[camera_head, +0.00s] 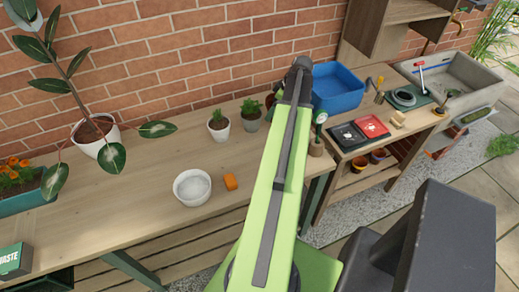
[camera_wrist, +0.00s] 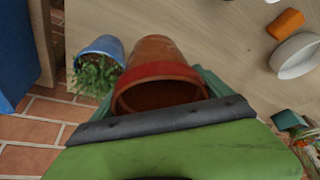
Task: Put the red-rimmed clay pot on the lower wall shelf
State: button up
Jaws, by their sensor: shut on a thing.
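The red-rimmed clay pot (camera_wrist: 160,68) is in my gripper (camera_wrist: 158,96) in the wrist view. Its open, dark mouth faces the camera, and the green jaws show at both sides of the rim. In the head view my arm covers most of the gripper. A small reddish patch (camera_head: 270,101) shows beside the arm's end, and I cannot tell if it is this pot. A wooden wall shelf unit (camera_head: 408,12) is on the brick wall at the upper right, cut off by the frame, so I cannot tell which board is the lower shelf.
A blue pot with a plant (camera_wrist: 101,46) is close beside the clay pot. The bench holds small potted plants (camera_head: 218,134), a white bowl (camera_head: 192,187) and an orange block (camera_head: 231,181). A blue tub (camera_head: 338,88) and grey sink (camera_head: 455,80) stand right.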

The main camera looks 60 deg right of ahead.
jog(key=shift+s+d+f+m, duration=0.15)
jog(key=shift+s+d, duration=0.1)
jog(key=shift+d, duration=0.4)
jog(key=shift+s+d+f+m, duration=0.1)
jog(key=shift+s+d+m, duration=0.1)
jog(key=shift+d, duration=0.4)
jog(key=w+a+f+b, duration=0.1)
jog(key=a+f+b, duration=0.1)
jog(key=a, duration=0.1)
jog(key=w+a+f+b, duration=0.1)
jog(key=a+f+b, duration=0.1)
jog(key=a, duration=0.2)
jog(key=w+a+f+b, duration=0.2)
jog(key=a+f+b, duration=0.1)
jog(key=shift+a, duration=0.4)
jog(key=shift+w+a, duration=0.1)
jog(key=shift+a, duration=0.1)
notch_tip(320, 180, down, 4)
jog(key=b, duration=0.4)
jog(key=shift+f, duration=0.1)
jog(key=shift+r, duration=0.2)
jog(key=shift+f, duration=0.15)
jog(key=o, duration=1.6)
jog(key=shift+o, duration=0.9)
